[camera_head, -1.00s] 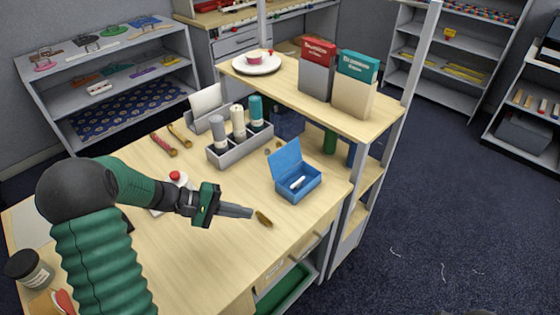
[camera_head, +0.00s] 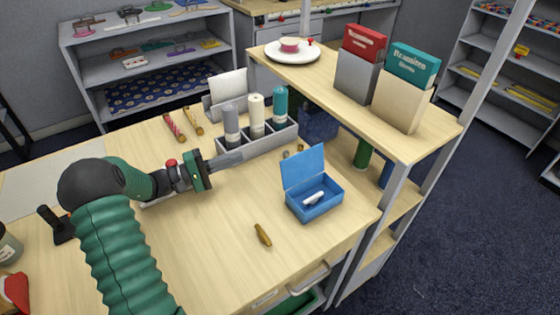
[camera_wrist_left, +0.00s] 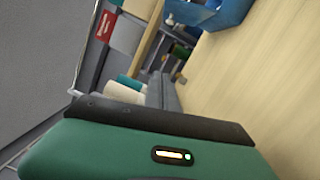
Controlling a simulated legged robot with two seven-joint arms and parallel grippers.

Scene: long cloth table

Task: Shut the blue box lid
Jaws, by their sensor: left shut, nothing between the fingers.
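The blue box (camera_head: 315,200) stands on the wooden table near its right edge, with a small white object (camera_head: 314,197) inside. Its blue lid (camera_head: 303,167) is open and stands up at the back left of the box. My left gripper (camera_head: 238,157) is shut and empty, apart from the box to its left, close to the front of the grey bottle holder. The box also shows partly at the top of the left wrist view (camera_wrist_left: 215,10). My right gripper does not show.
The grey holder (camera_head: 262,142) with several bottles stands behind the gripper. A small brown object (camera_head: 263,235) lies in front of the box. A raised shelf (camera_head: 400,130) with cartons and a plate (camera_head: 292,52) stands behind and right of the box. The table front is mostly clear.

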